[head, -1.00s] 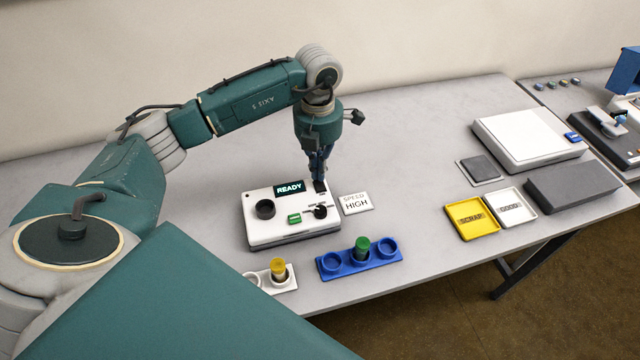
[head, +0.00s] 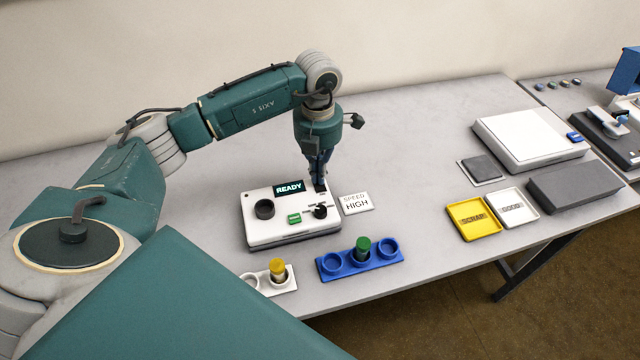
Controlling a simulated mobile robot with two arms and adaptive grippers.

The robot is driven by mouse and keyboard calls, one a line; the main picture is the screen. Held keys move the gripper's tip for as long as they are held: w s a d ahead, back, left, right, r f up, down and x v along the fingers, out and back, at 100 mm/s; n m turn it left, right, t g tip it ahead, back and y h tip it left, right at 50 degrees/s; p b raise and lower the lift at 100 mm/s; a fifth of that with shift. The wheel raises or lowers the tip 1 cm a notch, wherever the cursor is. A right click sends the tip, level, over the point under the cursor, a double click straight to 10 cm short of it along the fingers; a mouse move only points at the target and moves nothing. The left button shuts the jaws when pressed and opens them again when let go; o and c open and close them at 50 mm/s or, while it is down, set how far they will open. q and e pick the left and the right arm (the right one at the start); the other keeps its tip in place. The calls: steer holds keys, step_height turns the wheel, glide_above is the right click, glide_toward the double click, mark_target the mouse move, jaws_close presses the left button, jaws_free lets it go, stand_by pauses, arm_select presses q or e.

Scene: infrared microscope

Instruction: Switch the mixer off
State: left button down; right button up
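The mixer (head: 285,232) is a white box on the grey table, with a lit display reading READY (head: 289,187). On its top are a black round well (head: 264,209), a green button (head: 294,218) and a black knob (head: 320,212) at the right. My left gripper (head: 320,188) points down over the mixer's back right corner, just behind the knob. Its fingers look close together, but they are small and dark, so I cannot tell whether they are shut or touch the knob. My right gripper is not in view.
In front stand a white holder (head: 290,284) with a yellow-capped vial (head: 278,267) and a blue rack (head: 335,272) with a green-capped vial (head: 362,247). Yellow SCRAP (head: 455,211) and white GOOD (head: 530,211) trays lie further right.

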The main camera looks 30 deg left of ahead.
arm_select(q)
steer(key=shift+s+f, duration=0.1)
steer(key=shift+f, duration=0.1)
steer(key=shift+r+p, duration=0.55)
steer(key=shift+r, duration=0.35)
steer(key=shift+r+p, duration=1.6)
steer(key=shift+r, duration=1.05)
